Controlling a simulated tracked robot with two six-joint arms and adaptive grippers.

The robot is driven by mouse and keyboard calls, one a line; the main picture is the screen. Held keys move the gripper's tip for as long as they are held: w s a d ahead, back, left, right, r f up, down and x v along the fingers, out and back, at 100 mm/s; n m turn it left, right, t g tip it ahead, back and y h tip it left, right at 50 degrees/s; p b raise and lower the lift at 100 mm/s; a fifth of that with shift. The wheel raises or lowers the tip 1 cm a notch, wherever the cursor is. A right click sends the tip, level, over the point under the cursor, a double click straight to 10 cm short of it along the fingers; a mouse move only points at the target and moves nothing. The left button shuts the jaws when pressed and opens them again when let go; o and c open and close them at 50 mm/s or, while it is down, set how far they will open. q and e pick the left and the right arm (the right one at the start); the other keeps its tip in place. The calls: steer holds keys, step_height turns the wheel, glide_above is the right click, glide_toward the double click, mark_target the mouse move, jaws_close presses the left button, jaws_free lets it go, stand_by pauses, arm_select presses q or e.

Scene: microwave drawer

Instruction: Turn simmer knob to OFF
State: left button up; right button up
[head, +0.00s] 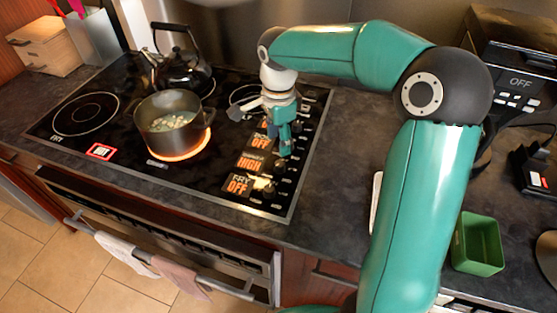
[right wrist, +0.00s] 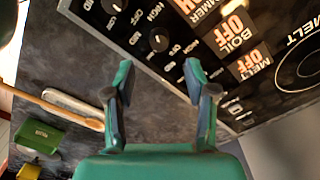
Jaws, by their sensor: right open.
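The black stove panel has a row of knobs along its right side, beside lit labels. The simmer label (head: 250,163) reads HIGH in the head view. The simmer knob (head: 280,167) is a small dark knob beside it. In the right wrist view the knob (right wrist: 159,39) lies just beyond and between my fingertips, apart from them. My right gripper (right wrist: 157,70) is open and empty. It also shows in the head view (head: 285,150), over the knob row, where it hides some knobs. My left gripper is not in view.
A dark pot (head: 168,122) sits on a glowing burner, with a black kettle (head: 182,72) behind it. The fry label (head: 238,185) and boil label (right wrist: 232,30) read OFF. A green container (head: 478,245) stands on the counter at right. Towels hang from the oven handle.

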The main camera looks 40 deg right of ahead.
mark_target(278, 164)
step_height(278, 164, down, 9)
steer(key=shift+r+p, duration=0.1)
steer(key=shift+p, duration=0.25)
